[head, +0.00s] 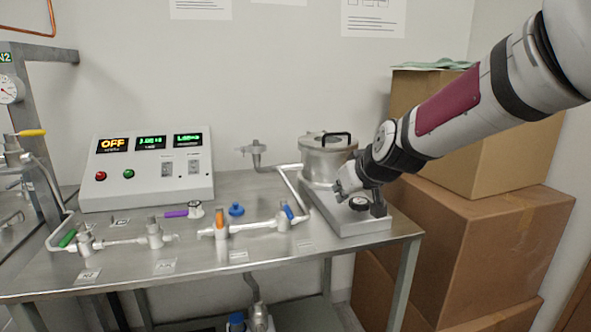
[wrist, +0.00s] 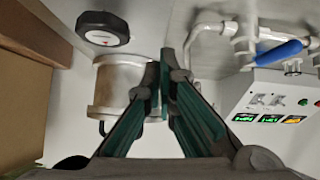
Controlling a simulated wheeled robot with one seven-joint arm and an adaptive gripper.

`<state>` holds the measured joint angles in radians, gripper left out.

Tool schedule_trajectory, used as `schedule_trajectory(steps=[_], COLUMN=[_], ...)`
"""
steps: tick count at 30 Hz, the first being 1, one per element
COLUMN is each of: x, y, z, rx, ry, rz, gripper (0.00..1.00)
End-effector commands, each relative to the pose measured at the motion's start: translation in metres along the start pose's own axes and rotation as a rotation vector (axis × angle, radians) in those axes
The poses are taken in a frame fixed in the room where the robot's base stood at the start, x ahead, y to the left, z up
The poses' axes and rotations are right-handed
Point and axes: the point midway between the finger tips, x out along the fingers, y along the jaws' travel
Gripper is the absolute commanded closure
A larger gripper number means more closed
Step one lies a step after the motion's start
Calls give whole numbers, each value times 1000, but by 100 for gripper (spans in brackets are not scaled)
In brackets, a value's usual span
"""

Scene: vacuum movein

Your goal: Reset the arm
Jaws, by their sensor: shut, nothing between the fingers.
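My arm reaches in from the upper right in the head view. My gripper (head: 346,188) is low over the right end of the metal table, in front of the silver chamber pot (head: 326,155) with its black lid handle. In the wrist view my gripper (wrist: 166,55) is shut, its two green-padded fingers meeting at the tips with nothing between them. The black knob (head: 359,203) on the light base plate is close to the gripper; a round black knob (wrist: 102,28) shows at the upper left of the wrist view, apart from the fingers. The head view does not show clearly whether the gripper touches anything.
The control box (head: 146,166) reads OFF at the table's left. White pipes with blue, orange, green and purple valve handles (head: 288,211) run along the front. Cardboard boxes (head: 484,245) are stacked right of the table, under the arm.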

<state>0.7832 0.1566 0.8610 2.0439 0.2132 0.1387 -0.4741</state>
Motion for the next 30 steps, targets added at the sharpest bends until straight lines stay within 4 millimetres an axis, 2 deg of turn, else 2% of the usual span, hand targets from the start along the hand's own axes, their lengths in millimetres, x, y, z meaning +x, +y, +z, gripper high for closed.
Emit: schedule_trajectory(steps=[1, 6, 8, 15, 18, 24, 30], x=[-14, -73, -97, -202, -236, -284, -318], y=[-14, -36, -40, -56, -61, -70, -79], z=[17, 81, 103, 189, 221, 272, 313], rx=[-28, -43, -30, 80, 134, 220, 284], ry=[-63, -276, -340, -547, -608, -699, -774], rz=[7, 49, 69, 125, 128, 110, 74], gripper=[100, 100, 100, 100, 100, 100, 100])
